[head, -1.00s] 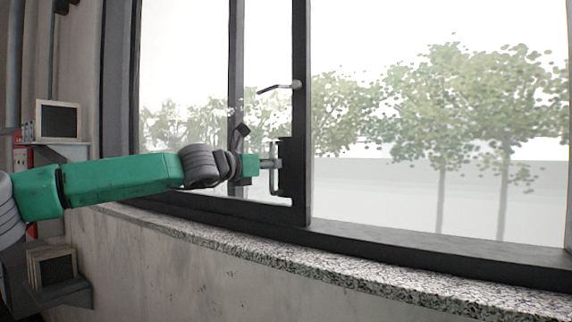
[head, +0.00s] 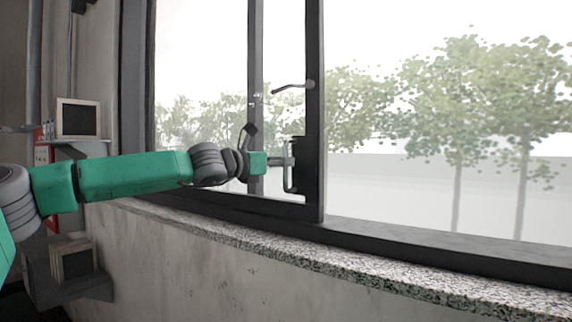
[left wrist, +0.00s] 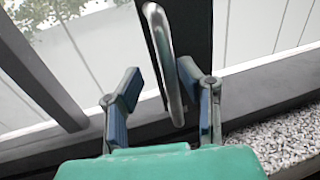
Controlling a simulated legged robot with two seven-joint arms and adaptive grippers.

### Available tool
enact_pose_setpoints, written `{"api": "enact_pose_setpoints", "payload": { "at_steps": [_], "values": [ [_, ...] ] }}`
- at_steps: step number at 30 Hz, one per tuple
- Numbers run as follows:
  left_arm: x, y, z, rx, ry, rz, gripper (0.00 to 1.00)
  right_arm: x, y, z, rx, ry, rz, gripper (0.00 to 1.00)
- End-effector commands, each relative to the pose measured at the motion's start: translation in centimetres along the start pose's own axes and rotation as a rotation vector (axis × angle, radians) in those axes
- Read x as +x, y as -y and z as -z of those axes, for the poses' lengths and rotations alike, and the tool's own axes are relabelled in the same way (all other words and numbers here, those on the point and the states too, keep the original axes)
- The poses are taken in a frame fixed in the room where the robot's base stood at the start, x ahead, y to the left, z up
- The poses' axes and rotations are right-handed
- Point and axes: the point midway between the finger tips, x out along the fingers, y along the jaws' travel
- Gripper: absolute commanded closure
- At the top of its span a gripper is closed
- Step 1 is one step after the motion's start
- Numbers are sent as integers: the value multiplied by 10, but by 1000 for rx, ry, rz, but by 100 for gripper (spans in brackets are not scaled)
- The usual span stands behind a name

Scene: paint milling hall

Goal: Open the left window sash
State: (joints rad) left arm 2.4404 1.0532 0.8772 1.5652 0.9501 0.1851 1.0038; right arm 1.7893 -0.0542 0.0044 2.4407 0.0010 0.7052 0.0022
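The left window sash (head: 315,120) is a dark-framed glass panel, seen in the head view. A metal pull handle (head: 290,178) sits on a dark plate on its right stile. The handle also shows as a bright bent bar in the left wrist view (left wrist: 164,50). My left gripper (head: 280,161) reaches in from the left at the handle. In the left wrist view its two fingers (left wrist: 160,95) are spread, one on each side of the bar, with gaps visible. My right gripper is in neither view.
A speckled stone sill (head: 330,268) runs below the window above a concrete wall (head: 200,265). At the left, a wall shelf (head: 85,147) and a lower shelf (head: 85,290) hold boxy items. A dark upright (head: 256,60) stands behind the sash glass.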

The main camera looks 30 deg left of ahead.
Motion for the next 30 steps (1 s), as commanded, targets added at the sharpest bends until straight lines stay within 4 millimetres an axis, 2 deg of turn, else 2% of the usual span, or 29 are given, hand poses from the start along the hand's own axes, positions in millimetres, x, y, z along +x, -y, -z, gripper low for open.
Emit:
{"api": "enact_pose_setpoints", "payload": {
  "at_steps": [8,17,20,30],
  "values": [
    [5,2,-1,2,-2,-2,68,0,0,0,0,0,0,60],
    [1,2,-2,2,1,0,68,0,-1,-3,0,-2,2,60],
    [-9,0,-3,0,3,-2,68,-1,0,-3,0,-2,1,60],
    [-74,-1,-2,-3,4,-2,68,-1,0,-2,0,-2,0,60]
  ]
}}
